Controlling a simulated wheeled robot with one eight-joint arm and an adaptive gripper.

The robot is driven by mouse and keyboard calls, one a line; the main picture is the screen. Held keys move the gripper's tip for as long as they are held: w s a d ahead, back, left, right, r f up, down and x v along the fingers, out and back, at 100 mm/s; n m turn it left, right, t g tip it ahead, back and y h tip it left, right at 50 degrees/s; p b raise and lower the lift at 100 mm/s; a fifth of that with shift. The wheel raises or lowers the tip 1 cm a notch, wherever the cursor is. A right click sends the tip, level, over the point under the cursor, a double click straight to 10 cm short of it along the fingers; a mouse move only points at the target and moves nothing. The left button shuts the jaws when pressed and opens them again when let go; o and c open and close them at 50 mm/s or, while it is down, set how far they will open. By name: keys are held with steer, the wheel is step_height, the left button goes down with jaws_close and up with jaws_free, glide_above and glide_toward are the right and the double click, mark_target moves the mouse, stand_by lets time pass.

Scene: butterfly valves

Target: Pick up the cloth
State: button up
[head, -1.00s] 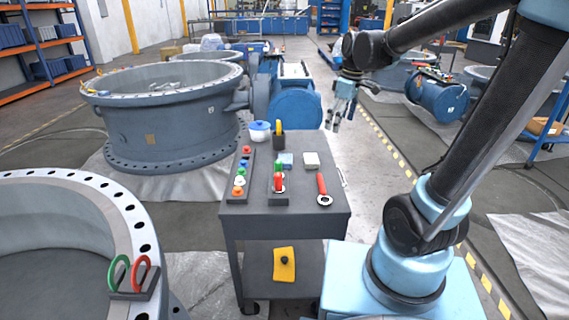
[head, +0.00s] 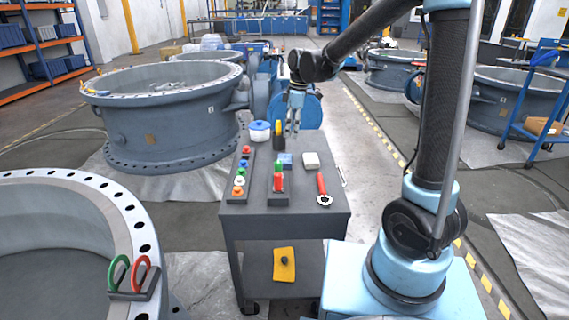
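The grey cart's top (head: 300,190) holds a small flat blue piece (head: 285,160) that looks like a folded cloth. A small white block-like piece (head: 311,160) lies to its right; I cannot tell its material. A yellow piece (head: 284,257) with a dark round knob lies on the cart's lower shelf. My gripper (head: 293,129) hangs fingers down at the cart's far edge, above and behind the blue piece in the picture. Its fingers look apart, with nothing between them.
On the cart stand a white pot with blue lid (head: 259,131), a dark holder with a yellow item (head: 278,138), a row of coloured knobs (head: 241,175), a red-and-green handled piece (head: 279,180) and a red-handled tool (head: 322,186). Large valve rings (head: 165,120) stand left.

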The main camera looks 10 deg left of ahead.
mark_target(285, 158)
steer(key=f, duration=0.4)
steer(key=a+f, duration=0.1)
steer(key=f, duration=0.3)
steer(key=a+f, duration=0.1)
steer(key=f, duration=0.3)
steer(key=shift+s+f, duration=0.15)
steer(key=shift+f, duration=0.15)
steer(key=c, duration=1)
